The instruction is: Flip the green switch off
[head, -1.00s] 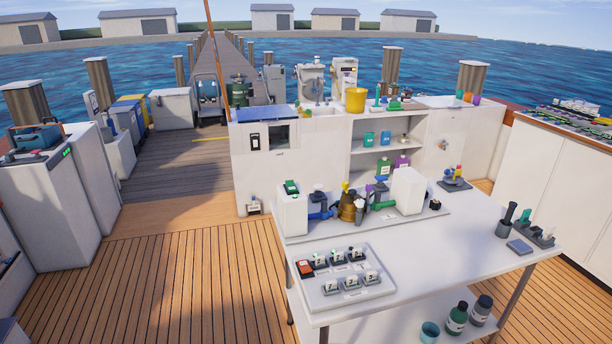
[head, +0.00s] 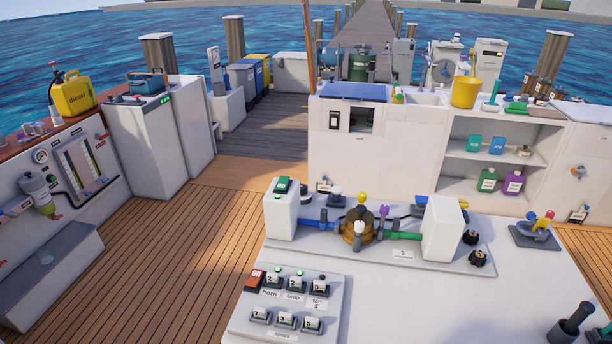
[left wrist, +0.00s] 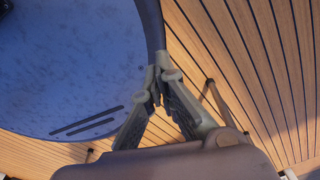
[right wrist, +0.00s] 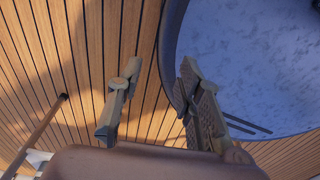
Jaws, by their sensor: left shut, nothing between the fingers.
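A green switch (head: 283,185) sits on top of the white box (head: 282,213) at the left end of the engine plate, in the head view. A red switch (head: 255,279) marked "on" sits at the upper left corner of the switch panel (head: 268,331) nearer to me. Neither gripper shows in the head view. In the left wrist view my left gripper (left wrist: 158,76) is shut and empty, its fingertips together. In the right wrist view my right gripper (right wrist: 155,78) is open and empty. Both are over the deck beside my own base, away from the switches.
The white table (head: 400,315) carries the engine plate with blue and green pipes and a brass body (head: 356,227). Several small numbered switches are on the panel. Free deck (head: 150,260) lies left of the table. A white counter (head: 390,155) stands behind it.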

